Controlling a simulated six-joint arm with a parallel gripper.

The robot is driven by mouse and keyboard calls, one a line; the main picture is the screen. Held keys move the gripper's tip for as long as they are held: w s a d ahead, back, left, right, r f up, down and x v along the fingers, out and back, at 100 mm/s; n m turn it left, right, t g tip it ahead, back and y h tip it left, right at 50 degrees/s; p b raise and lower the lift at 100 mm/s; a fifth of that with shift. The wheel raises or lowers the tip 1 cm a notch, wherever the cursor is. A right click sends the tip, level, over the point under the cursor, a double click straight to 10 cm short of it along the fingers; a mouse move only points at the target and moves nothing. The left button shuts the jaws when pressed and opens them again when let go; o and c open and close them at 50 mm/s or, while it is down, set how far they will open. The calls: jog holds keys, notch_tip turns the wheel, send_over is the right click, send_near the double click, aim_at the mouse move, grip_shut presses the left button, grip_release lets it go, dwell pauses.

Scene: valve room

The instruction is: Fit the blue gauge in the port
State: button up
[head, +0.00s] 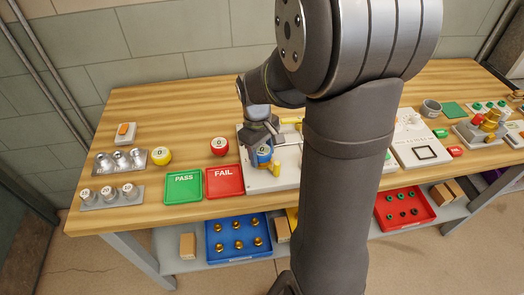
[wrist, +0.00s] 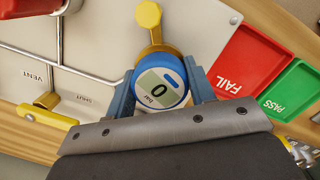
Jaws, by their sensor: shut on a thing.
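The blue gauge (wrist: 160,87) sits between the two blue fingers of my gripper (wrist: 159,82) in the wrist view. Its round face reads 0 bar and points toward the camera. My gripper is shut on it. In the head view my gripper (head: 263,152) and the blue gauge (head: 264,156) are low over the front left of the pale valve panel (head: 287,180). A brass fitting with a yellow lever (wrist: 149,16) shows right behind the gauge. The port itself is hidden, and I cannot tell whether the gauge is seated in it.
The red FAIL tray (head: 225,182) and green PASS tray (head: 184,188) lie just left of the panel. A red gauge (head: 219,146) and a yellow gauge (head: 162,155) stand behind them. A second yellow lever (wrist: 47,116) and pipe sit near VENT and SHUT labels.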

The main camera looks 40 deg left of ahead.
jog(key=o, duration=1.2)
jog(key=shift+r, duration=4)
jog(key=shift+f, duration=3.35)
